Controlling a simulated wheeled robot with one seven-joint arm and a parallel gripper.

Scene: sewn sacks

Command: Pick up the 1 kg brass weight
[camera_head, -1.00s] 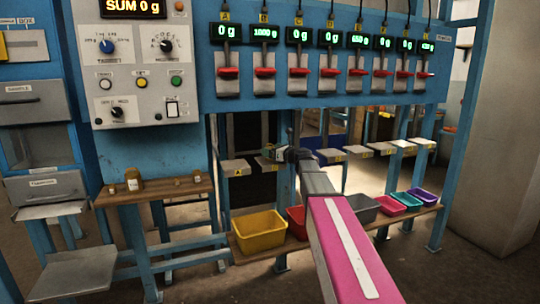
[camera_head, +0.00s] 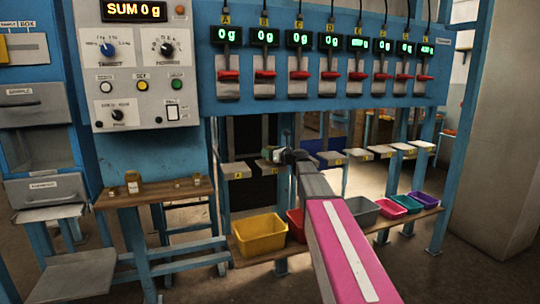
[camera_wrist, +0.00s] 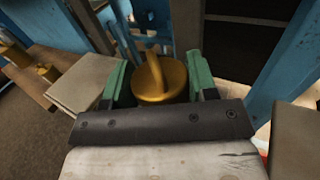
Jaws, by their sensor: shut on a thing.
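In the head view my gripper (camera_head: 272,154) is small and far off, just right of the grey plate marked A (camera_head: 236,171), under the row of displays. My arm hides part of that area, and the weight is hard to make out there. Whether its base is clear of a plate below cannot be told. Display B (camera_head: 265,38) reads 0 g.
Smaller brass weights (camera_head: 133,182) stand on a wooden shelf (camera_head: 165,190) at left. More grey plates (camera_head: 384,150) hang to the right. A yellow bin (camera_head: 259,234) and several other coloured bins stand on a low shelf below. Blue posts (camera_head: 223,200) flank the plates.

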